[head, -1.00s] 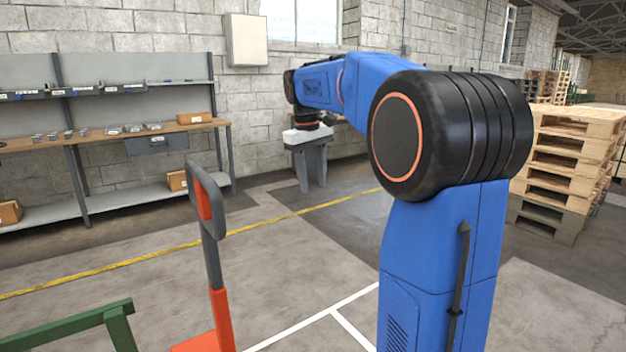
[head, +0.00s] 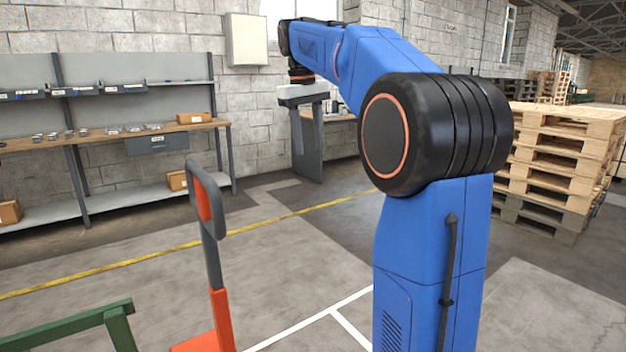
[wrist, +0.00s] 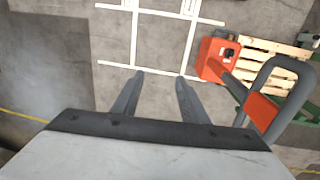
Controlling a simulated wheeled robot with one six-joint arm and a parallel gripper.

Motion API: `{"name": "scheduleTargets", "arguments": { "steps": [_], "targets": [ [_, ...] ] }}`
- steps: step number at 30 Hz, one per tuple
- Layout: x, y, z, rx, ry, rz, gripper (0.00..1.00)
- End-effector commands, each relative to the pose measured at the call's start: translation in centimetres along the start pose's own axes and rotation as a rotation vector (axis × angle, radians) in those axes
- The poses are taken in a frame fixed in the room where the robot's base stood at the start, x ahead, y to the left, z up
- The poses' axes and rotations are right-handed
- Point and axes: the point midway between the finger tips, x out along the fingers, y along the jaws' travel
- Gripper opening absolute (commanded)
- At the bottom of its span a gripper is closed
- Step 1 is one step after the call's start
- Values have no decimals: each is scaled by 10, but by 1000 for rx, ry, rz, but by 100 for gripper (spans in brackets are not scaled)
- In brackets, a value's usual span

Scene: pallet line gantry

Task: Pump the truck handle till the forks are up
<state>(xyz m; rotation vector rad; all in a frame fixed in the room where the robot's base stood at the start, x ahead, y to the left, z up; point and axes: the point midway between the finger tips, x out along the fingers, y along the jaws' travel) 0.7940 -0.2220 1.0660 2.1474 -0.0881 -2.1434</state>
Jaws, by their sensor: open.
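The truck handle (head: 203,200) stands at lower left in the head view, a grey loop with a red panel on a grey and orange shaft. It leans slightly and its loop also shows at the right of the wrist view (wrist: 262,110). The truck's orange body (wrist: 212,60) sits below it, beside a wooden pallet (wrist: 262,48). The forks cannot be made out. My gripper (wrist: 160,75) is open and empty, its two fingers pointing down over bare floor, apart from the handle. In the head view it is high, right of and beyond the handle.
A green frame (head: 75,325) stands close to the truck at lower left. A workbench (head: 100,139) with small parts lines the back wall. Stacked pallets (head: 560,160) stand at right. Floor between handle and wall is clear, with yellow and white lines.

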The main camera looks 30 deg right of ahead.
Motion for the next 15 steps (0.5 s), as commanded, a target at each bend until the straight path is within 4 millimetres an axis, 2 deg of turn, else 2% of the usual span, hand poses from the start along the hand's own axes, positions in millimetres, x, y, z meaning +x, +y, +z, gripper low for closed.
{"name": "scheduleTargets", "arguments": {
  "steps": [3,7,15],
  "targets": [
    [-23,0,-1,0,3,1,40],
    [-42,0,-1,0,2,1,40],
    [-60,0,0,0,0,0,40]
  ]
}}
